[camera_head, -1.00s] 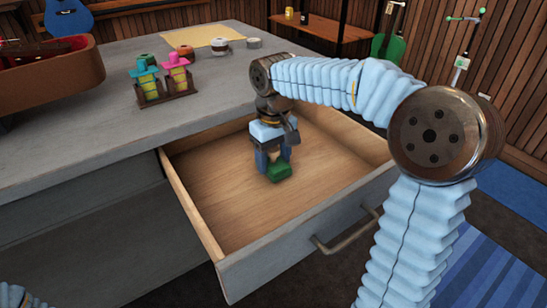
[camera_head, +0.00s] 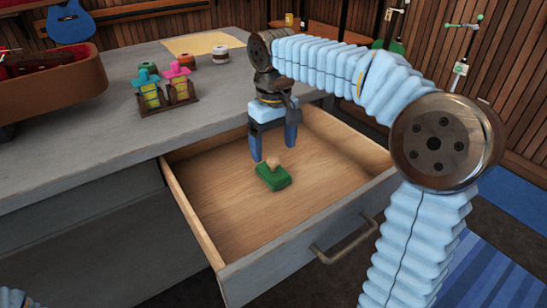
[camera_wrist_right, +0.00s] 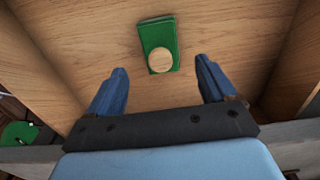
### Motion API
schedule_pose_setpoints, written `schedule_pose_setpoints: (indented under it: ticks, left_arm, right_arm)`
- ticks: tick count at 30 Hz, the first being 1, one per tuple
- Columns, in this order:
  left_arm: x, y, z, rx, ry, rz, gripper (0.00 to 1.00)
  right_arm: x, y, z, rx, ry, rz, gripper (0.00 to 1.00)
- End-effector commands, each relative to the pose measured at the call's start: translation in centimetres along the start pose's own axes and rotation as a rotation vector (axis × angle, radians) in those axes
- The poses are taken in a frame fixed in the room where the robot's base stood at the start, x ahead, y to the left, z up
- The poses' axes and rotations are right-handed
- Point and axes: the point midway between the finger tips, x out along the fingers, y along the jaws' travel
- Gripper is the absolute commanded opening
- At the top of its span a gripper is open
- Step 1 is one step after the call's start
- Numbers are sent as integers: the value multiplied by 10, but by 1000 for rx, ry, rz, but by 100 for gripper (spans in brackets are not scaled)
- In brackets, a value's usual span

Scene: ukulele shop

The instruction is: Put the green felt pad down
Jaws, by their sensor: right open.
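The green felt pad (camera_head: 273,178) with a round wooden knob on top lies on the floor of the open drawer (camera_head: 215,190). It also shows in the right wrist view (camera_wrist_right: 158,38), beyond and between my fingertips. My right gripper (camera_head: 273,150) is open and empty, just above and behind the pad, with its blue fingers apart and clear of the knob. In the right wrist view my right gripper (camera_wrist_right: 162,75) has nothing between its fingers. My left gripper is not in view.
The drawer's front panel with a metal handle (camera_head: 345,238) faces the lower right. On the grey counter (camera_head: 110,130) stand pink and teal bottles in a rack (camera_head: 165,92), rolls of tape (camera_head: 220,54), a yellow sheet (camera_head: 205,42) and a brown case (camera_head: 60,90). The drawer floor around the pad is clear.

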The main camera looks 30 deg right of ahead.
Motion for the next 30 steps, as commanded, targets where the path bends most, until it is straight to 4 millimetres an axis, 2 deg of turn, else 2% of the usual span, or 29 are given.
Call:
schedule_pose_setpoints:
  ticks: [1,3,9,30]
  left_arm:
    - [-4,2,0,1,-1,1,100]
    - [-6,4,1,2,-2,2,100]
    - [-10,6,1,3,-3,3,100]
    - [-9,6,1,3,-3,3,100]
  right_arm:
    - [-14,0,-1,0,4,0,84]
    - [-27,0,0,0,3,0,84]
    - [-50,0,0,0,0,0,84]
    - [-53,0,0,0,0,0,84]
